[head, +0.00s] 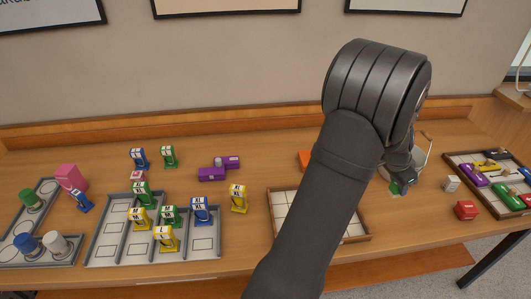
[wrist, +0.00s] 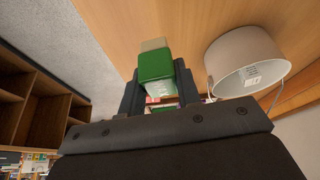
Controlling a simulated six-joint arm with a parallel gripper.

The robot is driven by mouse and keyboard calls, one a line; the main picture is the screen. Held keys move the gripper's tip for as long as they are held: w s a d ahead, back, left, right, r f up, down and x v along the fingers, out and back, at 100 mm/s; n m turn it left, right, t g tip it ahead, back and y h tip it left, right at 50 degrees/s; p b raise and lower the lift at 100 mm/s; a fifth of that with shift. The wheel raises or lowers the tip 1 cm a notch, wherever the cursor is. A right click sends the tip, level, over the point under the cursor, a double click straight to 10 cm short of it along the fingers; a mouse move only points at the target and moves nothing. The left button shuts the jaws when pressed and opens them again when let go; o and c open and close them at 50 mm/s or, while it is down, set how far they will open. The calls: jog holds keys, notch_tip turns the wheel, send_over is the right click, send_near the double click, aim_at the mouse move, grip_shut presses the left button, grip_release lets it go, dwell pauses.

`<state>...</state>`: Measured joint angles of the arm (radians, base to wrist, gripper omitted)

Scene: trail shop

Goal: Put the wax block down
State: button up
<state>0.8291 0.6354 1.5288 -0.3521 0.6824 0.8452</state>
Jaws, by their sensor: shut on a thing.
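My gripper (head: 398,182) is at the right part of the table, beyond my arm, and points down. It is shut on a green block with a pale end, the wax block (wrist: 156,68), seen between the fingers in the wrist view. In the head view only a small green part of the wax block (head: 395,188) shows below the fingers. It is low over the table; I cannot tell whether it touches the wood.
A pale pot (wrist: 243,62) with a wire handle stands close beside my gripper. A white block (head: 451,183) and a red block (head: 466,210) lie to the right, before a dark tray (head: 462,172) of coloured items. A pale-celled tray (head: 281,205) is partly hidden by my arm.

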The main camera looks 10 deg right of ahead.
jog(key=w+a+n+t+y, duration=0.15)
jog(key=w+a+n, duration=0.45)
jog(key=w+a, duration=1.4)
jog(key=w+a+n+t+y, duration=0.1)
jog(key=w+a+n, duration=0.35)
jog(key=a, duration=0.75)
jog(key=w+a+n+t, duration=0.1)
jog(key=w+a, duration=0.6)
jog(key=a, duration=0.5)
jog(key=s+a+n+y, duration=0.25)
jog(key=a+n, duration=0.25)
jog(key=a, duration=1.7)
jog(key=s+a+n+y, duration=0.1)
jog(key=s+a+n, duration=0.3)
jog(key=a, duration=1.8)
jog(key=shift+n, duration=0.25)
jog(key=a+f, duration=0.2)
jog(key=a, duration=0.2)
jog(key=s+a+f, duration=0.1)
jog(key=a+f, duration=0.1)
jog(key=a, duration=0.2)
jog(key=a+f, duration=0.2)
jog(key=a, duration=0.2)
jog(key=shift+s+f, duration=0.25)
jog(key=shift+f, duration=0.05)
jog(key=shift+a+f, duration=0.2)
jog(key=shift+f, duration=1.9)
jog(key=shift+f, duration=0.1)
